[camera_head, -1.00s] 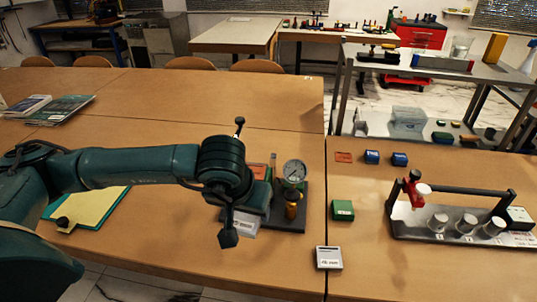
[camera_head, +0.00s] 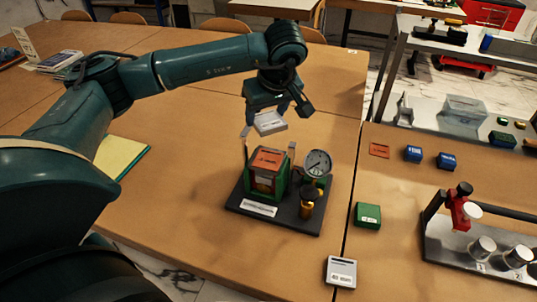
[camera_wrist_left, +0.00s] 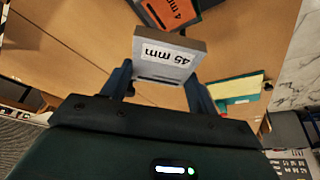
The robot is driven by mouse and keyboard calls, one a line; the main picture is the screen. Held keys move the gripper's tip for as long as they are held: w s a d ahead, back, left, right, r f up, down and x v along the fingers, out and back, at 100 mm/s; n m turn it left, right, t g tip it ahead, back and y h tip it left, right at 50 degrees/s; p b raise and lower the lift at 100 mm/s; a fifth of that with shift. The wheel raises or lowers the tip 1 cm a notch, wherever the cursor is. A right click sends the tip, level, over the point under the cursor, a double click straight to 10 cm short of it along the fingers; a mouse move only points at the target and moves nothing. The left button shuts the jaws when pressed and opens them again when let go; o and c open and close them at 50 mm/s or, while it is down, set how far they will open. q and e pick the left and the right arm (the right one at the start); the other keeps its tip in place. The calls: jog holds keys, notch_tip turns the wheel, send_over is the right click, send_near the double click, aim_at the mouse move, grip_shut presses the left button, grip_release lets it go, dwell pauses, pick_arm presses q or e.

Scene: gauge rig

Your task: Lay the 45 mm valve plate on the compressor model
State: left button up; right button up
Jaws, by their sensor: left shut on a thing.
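My left gripper (camera_head: 272,112) is shut on a grey plate (camera_head: 270,124); in the left wrist view the plate (camera_wrist_left: 166,60) is labelled "45 mm". It is held in the air, tilted, above and behind the compressor model (camera_head: 264,180) in the head view. The model has green sides, an orange top piece (camera_head: 268,158), two thin upright pins and a dark base. The orange piece (camera_wrist_left: 168,12) also shows beyond the plate in the wrist view, partly cut off. The plate and the model are apart. My right gripper is not in view.
A dial gauge (camera_head: 318,163) and a brass-and-black knob (camera_head: 308,203) stand on the model's right side. Another labelled grey plate (camera_head: 341,272) lies near the front edge. A green box (camera_head: 367,215) and blue blocks (camera_head: 447,161) lie right. A rack (camera_head: 475,250) stands far right.

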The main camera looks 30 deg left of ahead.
pick_arm(q)
jog(key=p, duration=0.1)
send_near(264, 152)
jog(key=x, duration=0.5)
jog(key=shift+w+a+f, duration=0.1)
jog(key=shift+a+f, duration=0.05)
jog(key=shift+a, duration=0.05)
jog(key=shift+f, duration=0.45)
jog(key=shift+f+b, duration=0.25)
jog(key=shift+b, duration=0.1)
jog(key=o, duration=1.1)
jog(key=shift+o, duration=0.2)
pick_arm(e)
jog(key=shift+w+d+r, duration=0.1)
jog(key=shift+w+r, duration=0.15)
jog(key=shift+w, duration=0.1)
pick_arm(q)
jog(key=shift+r, duration=0.2)
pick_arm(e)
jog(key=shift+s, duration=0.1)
